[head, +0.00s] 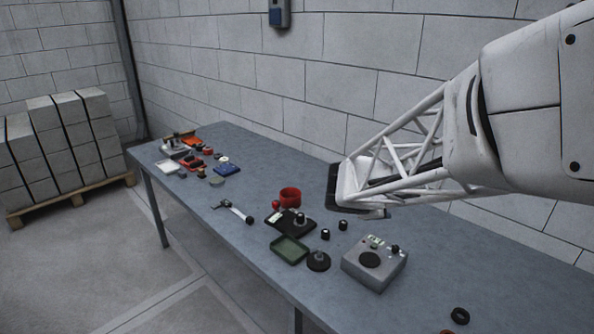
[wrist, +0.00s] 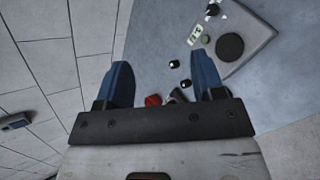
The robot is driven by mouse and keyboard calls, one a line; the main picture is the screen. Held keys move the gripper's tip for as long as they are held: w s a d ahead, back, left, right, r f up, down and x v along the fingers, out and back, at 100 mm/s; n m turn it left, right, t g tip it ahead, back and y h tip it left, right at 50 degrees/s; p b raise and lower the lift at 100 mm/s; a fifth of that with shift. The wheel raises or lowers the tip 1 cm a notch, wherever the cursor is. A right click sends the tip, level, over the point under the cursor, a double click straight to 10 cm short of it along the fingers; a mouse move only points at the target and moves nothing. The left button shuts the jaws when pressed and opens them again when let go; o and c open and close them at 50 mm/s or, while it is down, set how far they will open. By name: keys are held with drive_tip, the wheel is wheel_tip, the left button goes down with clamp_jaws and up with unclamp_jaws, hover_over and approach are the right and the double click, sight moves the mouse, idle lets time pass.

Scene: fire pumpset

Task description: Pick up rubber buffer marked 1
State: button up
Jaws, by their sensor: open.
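Two small black cylinders that look like rubber buffers stand close together on the grey table, one nearer (head: 326,234) and one farther right (head: 343,225). In the wrist view they show as two dark pieces with pale tops, one higher (wrist: 174,63) and one lower (wrist: 185,84). I cannot read any number on them. My gripper (wrist: 163,70) has its two blue fingers wide apart with nothing held between them. The buffers appear between the fingers in the wrist view, apart from them. In the head view the fingers are mostly hidden behind my wrist.
A grey box with a black disc (head: 375,262) stands right of the buffers. A black tray (head: 290,228), red ring (head: 290,196), green tray (head: 289,250) and black round base (head: 318,261) lie left. A black ring (head: 460,316) lies front right. The block wall borders the table (head: 430,262).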

drive_tip(key=w+a+f+n+t, duration=0.2)
drive_tip(key=w+a+f+n, duration=0.25)
drive_tip(key=w, duration=0.35)
drive_tip(key=n+t+y, duration=0.4)
drive_tip(key=n+y, duration=0.3)
drive_tip(key=n, duration=0.9)
approach(301, 216)
drive_tip(key=shift+w+f+m, duration=0.25)
drive_tip(key=shift+w+f, duration=0.1)
drive_tip(key=shift+w, duration=0.3)
drive_tip(key=shift+w, duration=0.1)
drive_tip(key=shift+x, duration=1.2)
drive_tip(key=shift+x, duration=2.6)
drive_tip(key=shift+r, duration=0.1)
